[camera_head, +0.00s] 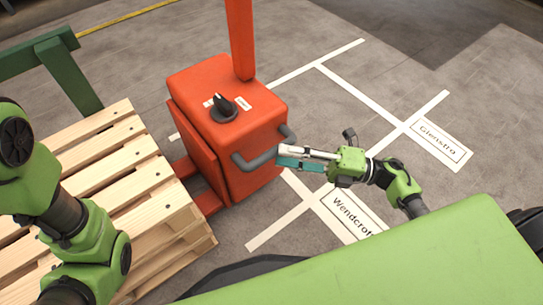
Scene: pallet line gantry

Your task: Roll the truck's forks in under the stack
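The orange-red truck (203,137) stands upright in the middle, with a dark knob on top and a grey handle bar (254,162) on its right side. Two short lengths of its forks (208,203) show low at its left and run up to the stack. Their far ends are hidden by the pallets. The stack of wooden pallets (135,165) is at the left. My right gripper (284,157) is at the handle, its pale and teal fingers closed on the bar. My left arm covers part of the stack at the left edge; its gripper is out of view.
A green frame (68,72) stands behind the stack. White floor lines mark bays at the right, with labels reading "Glenstro" (438,138) and "Wendcroft" (350,215). The floor behind and right of the truck is clear.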

